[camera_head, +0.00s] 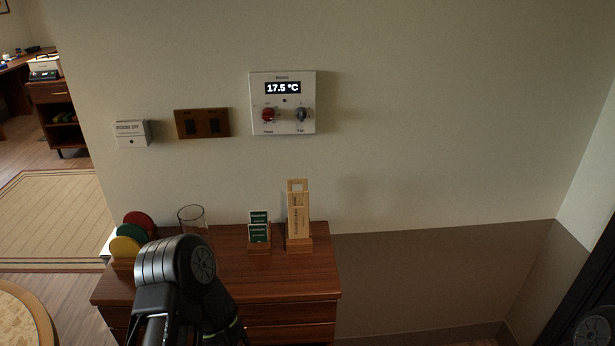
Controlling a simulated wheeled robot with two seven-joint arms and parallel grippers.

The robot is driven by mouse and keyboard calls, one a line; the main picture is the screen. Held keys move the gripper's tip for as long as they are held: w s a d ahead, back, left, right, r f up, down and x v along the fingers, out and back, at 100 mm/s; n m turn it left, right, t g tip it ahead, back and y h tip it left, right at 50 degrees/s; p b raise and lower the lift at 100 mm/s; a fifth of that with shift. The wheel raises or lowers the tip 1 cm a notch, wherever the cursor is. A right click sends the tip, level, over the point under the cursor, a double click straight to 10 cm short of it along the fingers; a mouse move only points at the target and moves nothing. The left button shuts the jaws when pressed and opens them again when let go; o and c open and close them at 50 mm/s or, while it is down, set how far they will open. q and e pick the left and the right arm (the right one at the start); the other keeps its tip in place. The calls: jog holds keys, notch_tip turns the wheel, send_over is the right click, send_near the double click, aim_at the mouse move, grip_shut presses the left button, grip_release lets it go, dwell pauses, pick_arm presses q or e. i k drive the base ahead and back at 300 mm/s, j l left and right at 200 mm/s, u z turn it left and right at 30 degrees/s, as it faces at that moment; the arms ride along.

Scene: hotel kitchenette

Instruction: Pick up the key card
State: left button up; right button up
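Two dark green cards with pale print (259,219) stand in a small wooden holder (260,246) on the wooden cabinet. They are the most card-like things here, but I cannot tell for sure that one is the key card. My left arm rises from the bottom in front of the cabinet's left part, left of the cards and apart from them. Its gripper fingers do not show. My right gripper is not in view; only a dark round part, likely of my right arm, shows at the bottom right corner.
The cabinet (280,280) also bears a wooden stand with tall tan tags (298,220), a clear glass (192,215) and coloured discs (139,220). On the wall are a thermostat panel (283,85), a brown switch plate (203,123) and a white box (132,134). Floor right of the cabinet looks clear.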

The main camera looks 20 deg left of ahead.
aim_at(256, 217)
jog(key=j+u, duration=0.45)
jog(key=j, duration=0.9)
